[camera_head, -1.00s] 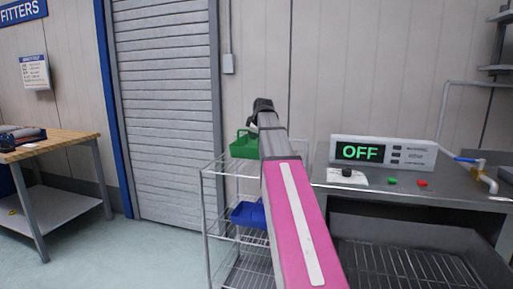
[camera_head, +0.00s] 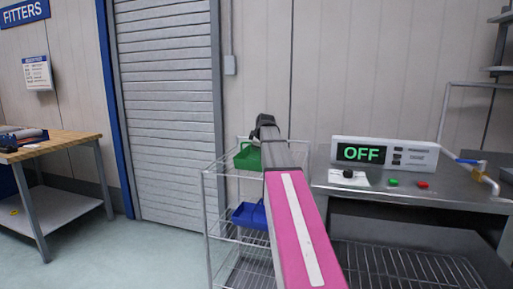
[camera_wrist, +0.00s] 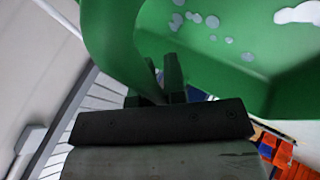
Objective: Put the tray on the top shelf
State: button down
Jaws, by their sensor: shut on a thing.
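The green tray (camera_head: 245,157) is at the top shelf (camera_head: 222,172) of the wire rack, partly hidden behind my arm. I cannot tell whether its base touches the wires. In the wrist view my gripper (camera_wrist: 167,75) is shut on the tray's green handle (camera_wrist: 112,35). The tray's inside (camera_wrist: 225,45), with pale spots, fills the upper right of that view. In the head view my arm hides the fingertips.
A blue tray (camera_head: 247,215) sits on the rack's middle shelf. To the right is a metal bench (camera_head: 450,196) with a control box (camera_head: 410,155) reading OFF. A wooden-topped table (camera_head: 60,149) stands at the left. Floor between table and rack is clear.

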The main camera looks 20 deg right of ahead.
jog(key=shift+f, duration=0.1)
jog(key=c, duration=1.2)
grip_release()
jog(key=v, duration=1.2)
